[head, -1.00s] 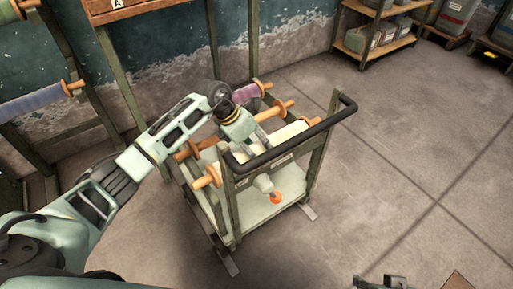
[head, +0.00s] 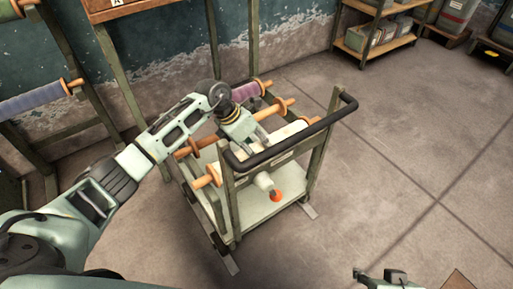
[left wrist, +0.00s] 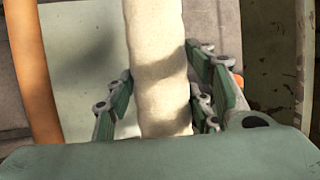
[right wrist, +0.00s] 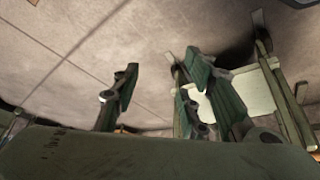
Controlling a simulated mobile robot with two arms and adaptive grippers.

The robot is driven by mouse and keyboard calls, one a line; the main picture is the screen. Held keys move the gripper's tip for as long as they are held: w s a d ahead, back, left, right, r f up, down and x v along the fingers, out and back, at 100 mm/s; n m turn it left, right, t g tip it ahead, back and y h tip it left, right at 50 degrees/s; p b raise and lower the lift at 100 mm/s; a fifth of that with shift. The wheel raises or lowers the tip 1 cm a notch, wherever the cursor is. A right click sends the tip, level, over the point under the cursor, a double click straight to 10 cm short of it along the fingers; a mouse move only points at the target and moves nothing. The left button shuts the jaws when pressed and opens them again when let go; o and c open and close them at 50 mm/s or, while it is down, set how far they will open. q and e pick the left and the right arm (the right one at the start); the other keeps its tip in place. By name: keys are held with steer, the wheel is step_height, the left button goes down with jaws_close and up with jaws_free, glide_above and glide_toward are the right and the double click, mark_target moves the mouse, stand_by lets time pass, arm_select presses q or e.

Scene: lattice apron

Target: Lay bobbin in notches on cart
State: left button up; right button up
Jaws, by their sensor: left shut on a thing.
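The cart (head: 240,205) stands in front of me with a black handle. My left gripper (head: 240,145) reaches down over the cart. In the left wrist view its fingers (left wrist: 160,100) are shut on either side of the cream roll (left wrist: 158,55). The head view does not show clearly whether the bobbin rests in the notches; the arm and handle hide part of it. My right gripper (head: 382,276) is at the bottom edge; its fingers (right wrist: 160,90) are open and empty.
A white piece with an orange end (head: 276,195) is low on the cart. A rack with a bluish roll (head: 35,101) stands left. The floor at right is clear.

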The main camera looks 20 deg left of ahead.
arm_select(q)
steer(key=shift+f, duration=0.2)
arm_select(e)
steer(key=shift+w+a+r+t, duration=0.2)
steer(key=shift+w+t, duration=0.05)
steer(key=shift+w, duration=0.3)
steer(key=shift+w+a+r+t, duration=0.2)
steer(key=shift+w+t, duration=0.05)
steer(key=shift+w, duration=0.25)
arm_select(q)
steer(key=shift+f, duration=0.15)
arm_select(e)
steer(key=shift+w, duration=0.25)
arm_select(q)
steer(key=o, duration=1.5)
steer(key=shift+o, duration=0.8)
steer(key=shift+f, duration=0.15)
arm_select(e)
steer(key=shift+s, duration=0.1)
steer(key=shift+a, duration=0.1)
arm_select(q)
steer(key=v, duration=1.2)
